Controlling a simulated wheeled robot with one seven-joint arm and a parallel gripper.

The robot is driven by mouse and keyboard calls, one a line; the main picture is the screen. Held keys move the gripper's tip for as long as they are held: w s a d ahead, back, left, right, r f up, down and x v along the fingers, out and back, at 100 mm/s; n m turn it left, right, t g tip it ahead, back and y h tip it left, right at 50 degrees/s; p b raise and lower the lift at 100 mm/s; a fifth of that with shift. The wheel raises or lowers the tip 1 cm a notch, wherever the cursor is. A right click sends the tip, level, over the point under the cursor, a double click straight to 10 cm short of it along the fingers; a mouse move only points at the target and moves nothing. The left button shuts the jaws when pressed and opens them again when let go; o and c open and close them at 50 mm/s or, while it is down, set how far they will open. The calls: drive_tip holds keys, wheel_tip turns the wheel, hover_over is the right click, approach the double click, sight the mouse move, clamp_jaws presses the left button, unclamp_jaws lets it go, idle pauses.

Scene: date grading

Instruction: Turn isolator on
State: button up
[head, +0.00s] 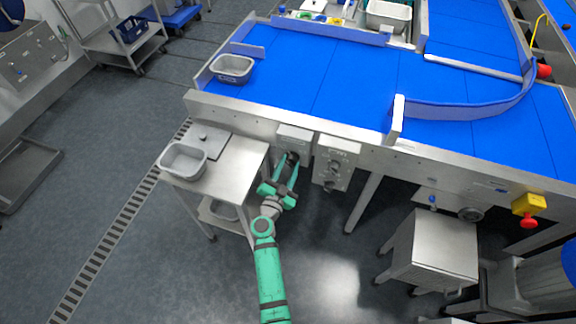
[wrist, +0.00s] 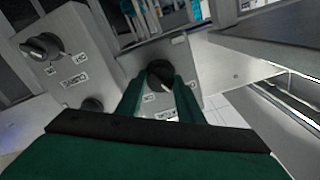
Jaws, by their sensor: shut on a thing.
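The isolator is a grey box (head: 293,139) on the front of the conveyor frame, with a black rotary knob (wrist: 160,74). My gripper (head: 287,168) is in front of this box, its green arm reaching up from below. In the wrist view, the two green fingers of my gripper (wrist: 158,96) are on either side of the knob and shut on it. A pale pointer mark shows on the knob, slanting down to the right. Small labels below the knob are partly covered by the fingers and too small to read surely.
A second control panel (head: 336,163) with several knobs sits right of the isolator; its black knob (wrist: 42,46) shows in the wrist view. A steel table (head: 232,172) with a grey tub (head: 183,160) stands left. A yellow-and-red emergency stop (head: 528,207) is farther right.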

drive_tip(key=m, duration=1.4)
drive_tip(key=shift+s+f, duration=0.1)
drive_tip(key=shift+m, duration=0.3)
drive_tip(key=o, duration=1.1)
drive_tip(key=shift+c, duration=0.2)
drive_tip(key=v, duration=1)
drive_tip(key=shift+s, duration=0.3)
